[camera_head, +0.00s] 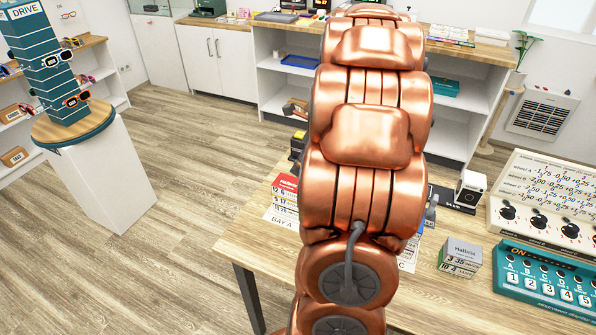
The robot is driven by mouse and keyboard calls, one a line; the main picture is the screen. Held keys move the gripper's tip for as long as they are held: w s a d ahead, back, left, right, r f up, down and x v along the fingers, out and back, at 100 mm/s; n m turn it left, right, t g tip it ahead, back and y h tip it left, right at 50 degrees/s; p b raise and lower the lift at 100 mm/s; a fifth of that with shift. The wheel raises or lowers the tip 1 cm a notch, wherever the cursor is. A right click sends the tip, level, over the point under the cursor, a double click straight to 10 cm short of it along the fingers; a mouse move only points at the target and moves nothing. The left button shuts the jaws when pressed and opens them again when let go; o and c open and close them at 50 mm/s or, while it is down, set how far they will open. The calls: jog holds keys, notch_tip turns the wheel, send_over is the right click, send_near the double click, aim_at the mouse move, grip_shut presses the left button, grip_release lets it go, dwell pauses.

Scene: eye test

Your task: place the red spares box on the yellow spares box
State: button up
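A small red-topped box (286,184) with white number labels on its side stands on the wooden table, left of my copper arm. It is on or beside a white mat marked BAY A (277,220). A small yellow and black thing (297,147) shows behind it at the table's far left edge, partly hidden by my arm; I cannot tell if it is the yellow spares box. My arm fills the middle of the view and hides much of the table. My gripper is not visible.
On the table (240,243) right of my arm stand a grey Halbrix box (460,257), a white device (470,188), a cream panel with knobs (540,212) and a teal switch panel (550,281). A white plinth (105,180) stands on the floor at left.

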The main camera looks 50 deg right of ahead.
jog(key=shift+r, duration=0.2)
jog(key=s+a+r+n+g, duration=0.1)
jog(key=s+a+n+g, duration=0.1)
jog(key=a+n, duration=0.8)
jog(key=s+a+r+n+g, duration=0.2)
jog(key=a+n, duration=0.4)
jog(key=a, duration=0.9)
jog(key=s+a+n+g, duration=0.1)
jog(key=s+a+n, duration=0.3)
jog(key=s+n, duration=0.3)
jog(key=s+a+n+g+h, duration=0.1)
jog(key=s+a+n, duration=0.3)
jog(key=s+n, duration=0.4)
jog(key=shift+s+a+f+n, duration=0.25)
jog(key=shift+a+f+n, duration=0.1)
jog(key=shift+n, duration=0.45)
